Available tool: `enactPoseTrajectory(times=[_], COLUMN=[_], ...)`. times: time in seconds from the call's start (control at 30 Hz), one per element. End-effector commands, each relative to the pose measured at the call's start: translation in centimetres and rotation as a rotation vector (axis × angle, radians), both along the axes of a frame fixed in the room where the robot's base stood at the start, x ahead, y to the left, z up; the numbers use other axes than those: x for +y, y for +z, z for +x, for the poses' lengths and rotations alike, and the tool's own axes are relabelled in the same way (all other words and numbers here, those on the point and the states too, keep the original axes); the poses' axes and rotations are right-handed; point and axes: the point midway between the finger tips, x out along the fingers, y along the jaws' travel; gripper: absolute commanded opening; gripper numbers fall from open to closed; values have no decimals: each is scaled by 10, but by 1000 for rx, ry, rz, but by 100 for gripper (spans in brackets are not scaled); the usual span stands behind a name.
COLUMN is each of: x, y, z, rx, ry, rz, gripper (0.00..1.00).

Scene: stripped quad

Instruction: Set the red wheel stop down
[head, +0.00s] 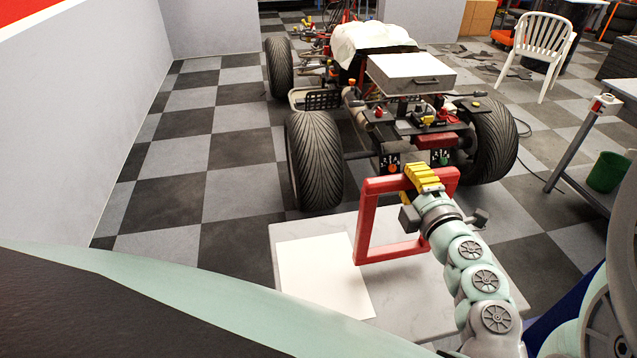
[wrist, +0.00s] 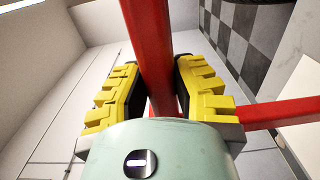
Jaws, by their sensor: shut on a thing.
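The red wheel stop (head: 366,223) is an angular red frame. In the head view it stands in front of the quad, over a pale tabletop; whether it touches the top I cannot tell. My gripper (head: 424,177) has yellow fingers and is shut on the wheel stop's upper bar. In the wrist view the red bar of the wheel stop (wrist: 148,50) runs between the two yellow fingers of my gripper (wrist: 155,85), and another red bar extends to the right. My arm hides part of the frame's right side.
A white sheet (head: 318,278) lies on the left of the pale table (head: 440,272). The stripped quad (head: 400,110) with large tyres is just behind. A grey bench (head: 590,125) stands at right, with a green bin (head: 606,172) beneath. Checkered floor is open at left.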

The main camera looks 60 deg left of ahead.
Motion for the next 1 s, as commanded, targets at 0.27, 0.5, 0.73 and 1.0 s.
enactPoseTrajectory(times=[0.27,0.5,0.73,1.0], x=[0,1,1,0], y=[-31,-32,-36,-36], z=[1,1,1,0], rx=[-1,-3,-3,-1], ry=[-2,-1,0,1], rz=[5,5,4,1], gripper=[0,0,0,49])
